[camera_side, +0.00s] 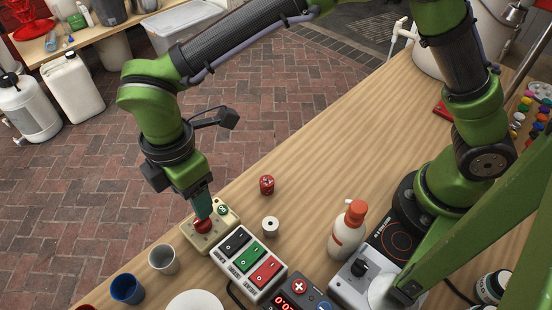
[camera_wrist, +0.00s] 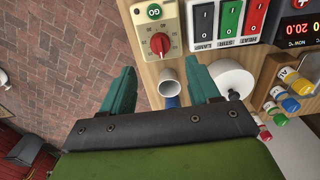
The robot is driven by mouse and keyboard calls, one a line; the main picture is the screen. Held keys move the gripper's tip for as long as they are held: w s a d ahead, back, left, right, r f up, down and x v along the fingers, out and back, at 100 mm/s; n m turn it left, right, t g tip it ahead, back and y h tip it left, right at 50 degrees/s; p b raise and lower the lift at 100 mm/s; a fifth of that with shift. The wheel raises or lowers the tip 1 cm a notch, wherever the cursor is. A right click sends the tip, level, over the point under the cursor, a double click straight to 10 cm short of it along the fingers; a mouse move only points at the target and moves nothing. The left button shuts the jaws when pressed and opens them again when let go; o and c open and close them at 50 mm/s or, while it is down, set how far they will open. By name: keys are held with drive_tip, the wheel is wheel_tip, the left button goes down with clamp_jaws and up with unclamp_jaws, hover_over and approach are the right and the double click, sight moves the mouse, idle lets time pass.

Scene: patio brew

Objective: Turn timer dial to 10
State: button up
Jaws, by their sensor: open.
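The red timer dial (camera_side: 203,227) sits on a cream timer box (camera_side: 228,240) near the table's left edge. In the wrist view the dial (camera_wrist: 160,44) shows a pale pointer line, and the printed numbers around it are too small to read surely. A green GO button (camera_wrist: 154,12) is on the same box. My gripper (camera_side: 203,213) points down at the dial from above. In the wrist view its two teal fingers (camera_wrist: 160,67) are spread apart with nothing gripped, and the dial lies beyond the gap between their tips. Whether the fingers touch it cannot be told.
A switch box (camera_side: 249,264) with black, green and red rockers stands close beside the timer box.

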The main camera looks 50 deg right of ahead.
sight(202, 223)
wheel_tip(202, 223, down, 8)
drive_tip(key=shift+f, duration=0.1)
idle(0.4)
drive_tip(key=c, duration=1)
drive_tip(key=shift+c, duration=0.2)
drive_tip(key=shift+m, duration=0.4)
drive_tip(key=m, duration=0.8)
drive_tip(key=shift+m, duration=0.6)
